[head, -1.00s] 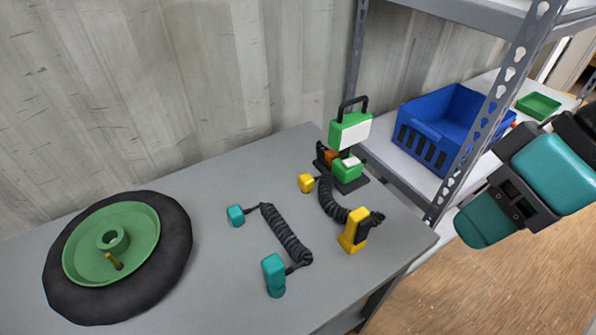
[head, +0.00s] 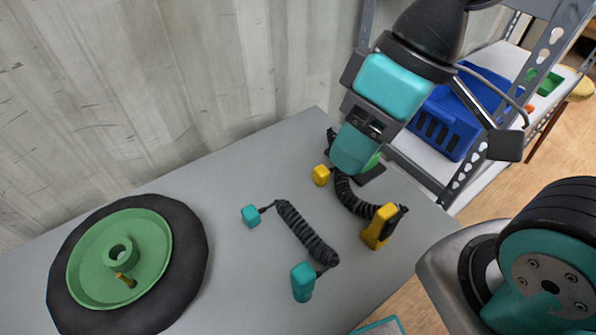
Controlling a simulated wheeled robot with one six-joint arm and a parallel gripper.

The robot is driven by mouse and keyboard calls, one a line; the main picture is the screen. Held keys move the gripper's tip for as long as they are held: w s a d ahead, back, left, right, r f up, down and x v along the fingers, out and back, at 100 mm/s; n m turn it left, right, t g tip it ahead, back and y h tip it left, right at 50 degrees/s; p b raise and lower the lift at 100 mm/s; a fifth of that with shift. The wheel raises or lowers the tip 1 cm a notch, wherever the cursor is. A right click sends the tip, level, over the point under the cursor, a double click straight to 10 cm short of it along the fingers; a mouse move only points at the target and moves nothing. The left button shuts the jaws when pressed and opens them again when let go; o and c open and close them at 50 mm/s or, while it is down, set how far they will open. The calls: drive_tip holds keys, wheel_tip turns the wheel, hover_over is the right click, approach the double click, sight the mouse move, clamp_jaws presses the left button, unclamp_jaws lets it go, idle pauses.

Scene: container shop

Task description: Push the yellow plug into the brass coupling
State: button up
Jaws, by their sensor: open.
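A black coiled cable (head: 352,202) lies on the grey bench with a small yellow block (head: 321,175) at one end and a larger yellow piece (head: 380,226) with a black part at the other. I cannot tell for sure which end is the plug. A brass-coloured stub (head: 126,280) stands out of the green wheel hub at the left; I cannot tell whether it is the coupling. My gripper (head: 352,150) is open, pointing down over the bench's far right corner, near the small yellow block.
A second coiled cable (head: 306,232) with a small teal block (head: 251,216) and a larger teal piece (head: 302,282) lies left of the yellow one. The black-tyred wheel (head: 190,240) fills the bench's left. A shelf with a blue crate (head: 445,122) stands right.

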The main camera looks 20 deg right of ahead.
drive_tip(key=o, duration=0.4)
drive_tip(key=shift+w, duration=0.25)
drive_tip(key=shift+o, duration=0.2)
drive_tip(key=m+h+b, duration=0.1)
drive_tip(key=m+h, duration=0.3)
drive_tip(key=m, duration=1.7)
hover_over(322, 170)
wheel_tip(322, 170, down, 11)
drive_tip(key=shift+w+d, duration=0.15)
wheel_tip(322, 170, down, 12)
drive_tip(key=shift+f, duration=0.1)
wheel_tip(322, 170, down, 5)
drive_tip(key=shift+f+p, duration=0.1)
drive_tip(key=shift+p, duration=0.45)
